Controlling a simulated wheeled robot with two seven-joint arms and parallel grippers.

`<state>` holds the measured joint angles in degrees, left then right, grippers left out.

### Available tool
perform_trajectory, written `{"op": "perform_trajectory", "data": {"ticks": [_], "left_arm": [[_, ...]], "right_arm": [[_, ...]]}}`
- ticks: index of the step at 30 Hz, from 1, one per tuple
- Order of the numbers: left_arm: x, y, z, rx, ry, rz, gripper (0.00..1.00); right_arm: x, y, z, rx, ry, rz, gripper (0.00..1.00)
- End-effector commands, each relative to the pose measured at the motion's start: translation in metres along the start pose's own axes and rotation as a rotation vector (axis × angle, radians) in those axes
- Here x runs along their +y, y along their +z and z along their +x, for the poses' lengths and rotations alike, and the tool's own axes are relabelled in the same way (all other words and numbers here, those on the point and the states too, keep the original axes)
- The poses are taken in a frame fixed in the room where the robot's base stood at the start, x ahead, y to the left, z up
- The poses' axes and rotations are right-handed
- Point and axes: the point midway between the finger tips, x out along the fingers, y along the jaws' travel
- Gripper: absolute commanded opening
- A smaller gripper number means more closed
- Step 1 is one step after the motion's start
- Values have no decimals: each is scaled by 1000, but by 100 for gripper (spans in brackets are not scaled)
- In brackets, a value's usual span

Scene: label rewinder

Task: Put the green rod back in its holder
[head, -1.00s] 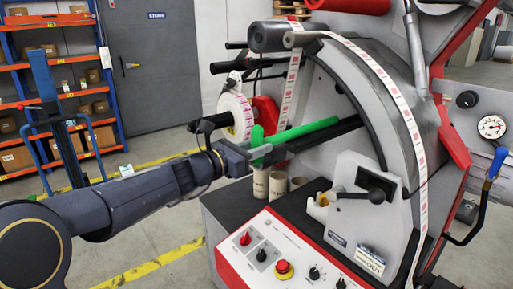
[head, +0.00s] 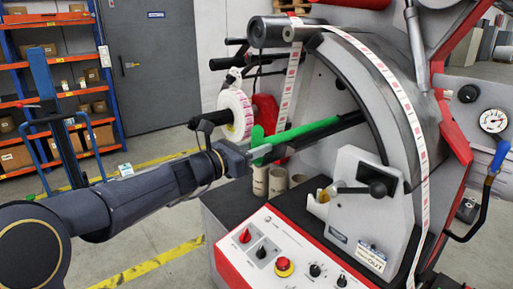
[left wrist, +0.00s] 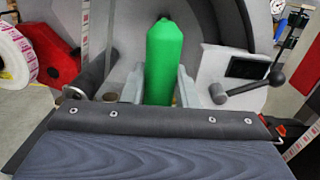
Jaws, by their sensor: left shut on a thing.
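The green rod (head: 305,130) shows in the head view, its near end at my left gripper (head: 258,156) and its far end pointing right toward the grey machine. My left gripper is shut on the near end. In the left wrist view the rod (left wrist: 164,62) stands between the two grey fingers of the gripper (left wrist: 160,92). In the head view a black bar (head: 351,120) on the machine shows in line with the rod, just past its far end. I cannot tell whether they touch. No holder can be clearly made out. My right gripper is not in view.
Several cardboard cores (head: 277,182) stand just below the rod on the dark machine top. A label roll (head: 236,116) sits behind the gripper. A black-knobbed lever (head: 378,189) and a control panel (head: 290,250) are at front right. A label strip (head: 405,100) runs over the machine.

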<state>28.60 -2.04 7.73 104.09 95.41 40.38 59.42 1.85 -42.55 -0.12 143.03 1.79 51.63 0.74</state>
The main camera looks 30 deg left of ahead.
Motion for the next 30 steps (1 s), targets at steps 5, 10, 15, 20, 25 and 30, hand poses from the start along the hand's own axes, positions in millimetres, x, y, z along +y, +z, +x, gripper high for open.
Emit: {"op": "perform_trajectory", "data": {"ticks": [5,10,15,20,25,30], "left_arm": [[0,-2,0,-2,0,1,0],[0,-2,0,-2,0,1,0],[0,-2,0,-1,0,1,49],[0,-2,0,-1,0,1,52],[0,-3,-2,0,1,1,52],[1,-4,-24,0,5,3,52]], "right_arm": [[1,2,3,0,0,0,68],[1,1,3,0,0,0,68],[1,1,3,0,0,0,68],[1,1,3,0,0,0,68],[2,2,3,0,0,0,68],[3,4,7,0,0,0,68]]}}
